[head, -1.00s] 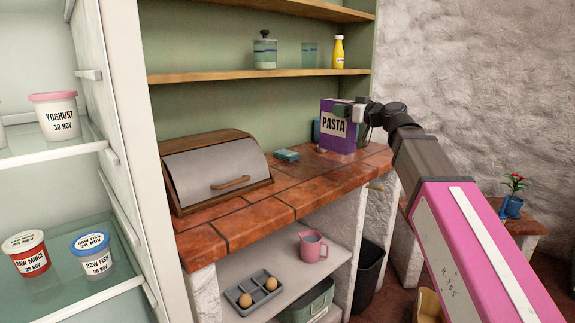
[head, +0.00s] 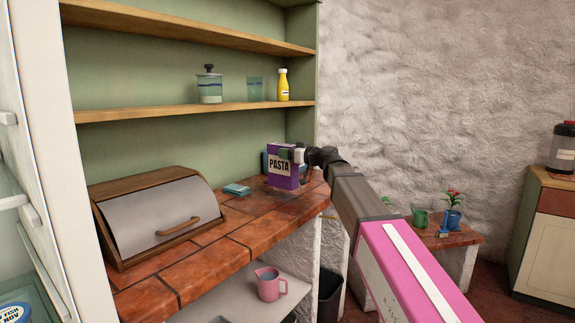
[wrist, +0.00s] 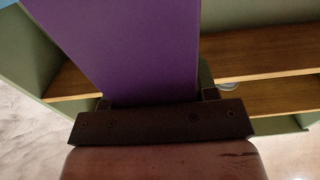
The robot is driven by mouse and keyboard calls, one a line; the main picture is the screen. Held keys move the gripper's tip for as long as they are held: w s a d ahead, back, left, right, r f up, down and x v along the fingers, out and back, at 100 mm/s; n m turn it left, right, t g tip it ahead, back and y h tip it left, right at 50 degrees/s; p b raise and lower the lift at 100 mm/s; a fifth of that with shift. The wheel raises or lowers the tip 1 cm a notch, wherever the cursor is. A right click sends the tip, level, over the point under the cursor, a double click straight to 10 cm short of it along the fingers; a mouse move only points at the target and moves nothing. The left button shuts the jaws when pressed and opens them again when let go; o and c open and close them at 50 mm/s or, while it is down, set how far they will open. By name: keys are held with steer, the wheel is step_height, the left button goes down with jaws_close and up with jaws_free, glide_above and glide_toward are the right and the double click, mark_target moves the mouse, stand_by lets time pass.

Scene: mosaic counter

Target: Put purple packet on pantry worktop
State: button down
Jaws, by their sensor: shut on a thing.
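The purple packet (head: 282,177), labelled PASTA, is upright at the right end of the pantry worktop (head: 205,232), a red-brown tiled surface. In the head view its base appears at the worktop's surface, but I cannot tell whether it touches. My gripper (head: 299,156) is at the packet's upper right side and shut on it. In the wrist view the packet (wrist: 130,50) fills the middle, between the fingers of my gripper (wrist: 158,98). The packet's far side is hidden.
A bread bin (head: 160,215) stands on the left of the worktop, and a small teal box (head: 237,189) lies left of the packet. A teal item is partly hidden behind the packet. Shelves (head: 200,109) run above. A pink jug (head: 269,284) is below.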

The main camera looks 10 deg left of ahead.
steer(key=shift+w+f, duration=0.2)
steer(key=shift+f, duration=1.95)
steer(key=shift+c, duration=2)
jaws_free()
steer(key=shift+f, duration=0.1)
steer(key=v, duration=1.2)
